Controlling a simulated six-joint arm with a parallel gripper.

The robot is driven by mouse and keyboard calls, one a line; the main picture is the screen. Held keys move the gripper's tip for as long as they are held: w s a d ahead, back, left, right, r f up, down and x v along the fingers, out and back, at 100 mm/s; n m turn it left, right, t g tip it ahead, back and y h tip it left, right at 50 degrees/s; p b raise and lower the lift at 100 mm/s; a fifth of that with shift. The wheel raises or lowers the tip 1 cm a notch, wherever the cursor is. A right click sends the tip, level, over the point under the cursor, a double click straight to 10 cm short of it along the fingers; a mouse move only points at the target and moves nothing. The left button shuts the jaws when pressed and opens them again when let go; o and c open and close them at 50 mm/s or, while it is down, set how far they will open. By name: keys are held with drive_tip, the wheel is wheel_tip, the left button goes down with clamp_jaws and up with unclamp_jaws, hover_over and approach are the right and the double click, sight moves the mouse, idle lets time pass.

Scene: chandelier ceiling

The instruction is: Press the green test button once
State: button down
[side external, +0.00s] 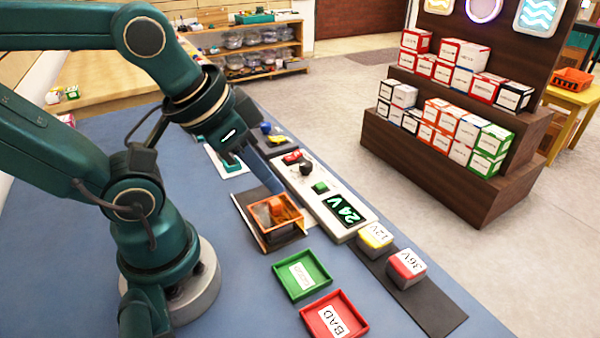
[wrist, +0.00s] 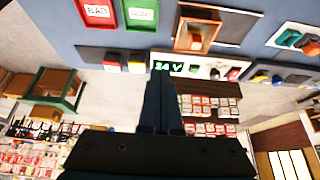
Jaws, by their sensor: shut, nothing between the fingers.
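The button also shows in the wrist view (wrist: 193,68), just right of the display. My gripper (side external: 276,187) is shut and empty. In the side view its fingers point down, to the left of the console and button, apart from the button. In the wrist view my fingertips (wrist: 160,83) lie below the display, left of the button. How high they are is hard to tell.
An orange-framed open box (side external: 254,216) holding an orange piece stands left of the console. A green tray (side external: 327,279) and red BAD tray (side external: 363,323) are in front. Yellow 12V (side external: 375,236) and red 36V (side external: 407,265) blocks sit on a dark mat. A red switch (side external: 291,157) tops the console.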

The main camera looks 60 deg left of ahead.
drive_tip(key=w+a+r+m+t+y, duration=0.1)
drive_tip(key=w+a+r+m+t, duration=0.2)
drive_tip(key=w+r+m+t, duration=0.4)
drive_tip(key=w+a+r+m+t+y, duration=0.1)
drive_tip(key=w+a+r+m+t, duration=0.2)
drive_tip(key=w+m, duration=0.65)
drive_tip(key=m+g+h, duration=0.5)
drive_tip(key=m+g, duration=0.2)
drive_tip(key=m, duration=0.7)
hover_over(321, 186)
drive_tip(key=s, duration=0.1)
wheel_tip(321, 186, down, 12)
drive_tip(key=shift+a+f, duration=0.15)
drive_tip(key=shift+a, duration=0.2)
drive_tip(key=shift+f, duration=0.15)
drive_tip(key=shift+f, duration=4.25)
